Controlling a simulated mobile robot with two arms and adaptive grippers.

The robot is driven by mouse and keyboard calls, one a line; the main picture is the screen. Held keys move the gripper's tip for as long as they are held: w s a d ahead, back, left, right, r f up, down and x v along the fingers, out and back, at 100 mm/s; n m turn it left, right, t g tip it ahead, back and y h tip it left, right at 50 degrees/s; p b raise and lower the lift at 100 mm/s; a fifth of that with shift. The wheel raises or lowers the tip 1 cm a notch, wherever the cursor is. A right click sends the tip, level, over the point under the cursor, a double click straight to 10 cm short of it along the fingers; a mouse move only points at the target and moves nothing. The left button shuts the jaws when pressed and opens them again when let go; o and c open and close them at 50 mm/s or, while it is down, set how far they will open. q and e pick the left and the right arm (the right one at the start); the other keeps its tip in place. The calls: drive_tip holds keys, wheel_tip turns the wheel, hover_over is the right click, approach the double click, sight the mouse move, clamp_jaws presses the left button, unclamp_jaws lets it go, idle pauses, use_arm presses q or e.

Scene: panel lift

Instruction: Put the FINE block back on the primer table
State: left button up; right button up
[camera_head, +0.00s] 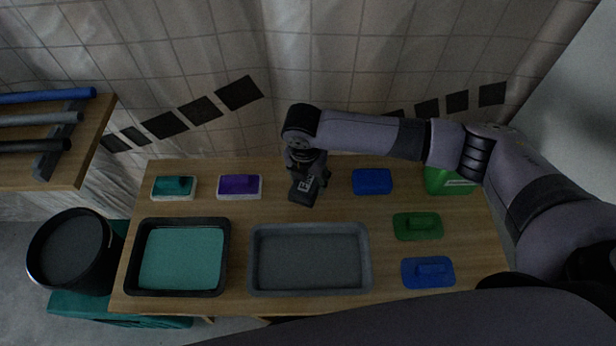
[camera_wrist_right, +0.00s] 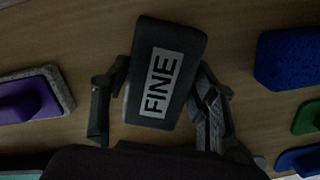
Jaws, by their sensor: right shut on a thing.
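The FINE block (camera_wrist_right: 165,75) is a dark block with a light label reading FINE. In the wrist view it sits between the two fingers of my right gripper (camera_wrist_right: 158,105), which is shut on it. In the head view the block (camera_head: 303,190) is at the back middle of the wooden primer table (camera_head: 210,212), under my right gripper (camera_head: 309,178). It is over or on the table top; I cannot tell whether its underside touches the wood. My left gripper is not in view.
A purple float (camera_head: 240,186) and a teal one (camera_head: 173,187) lie to the left, a blue block (camera_head: 372,181) to the right. In front are a teal-filled tray (camera_head: 225,260) and a grey tray (camera_head: 255,262).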

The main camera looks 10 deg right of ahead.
sight(306, 184)
drive_tip(key=o, duration=1.2)
drive_tip(key=r, duration=0.8)
drive_tip(key=s+r, duration=0.1)
drive_tip(key=r, duration=0.3)
drive_tip(key=shift+s+a, duration=0.1)
drive_tip(key=shift+a, duration=0.3)
drive_tip(key=shift+s+f, duration=0.1)
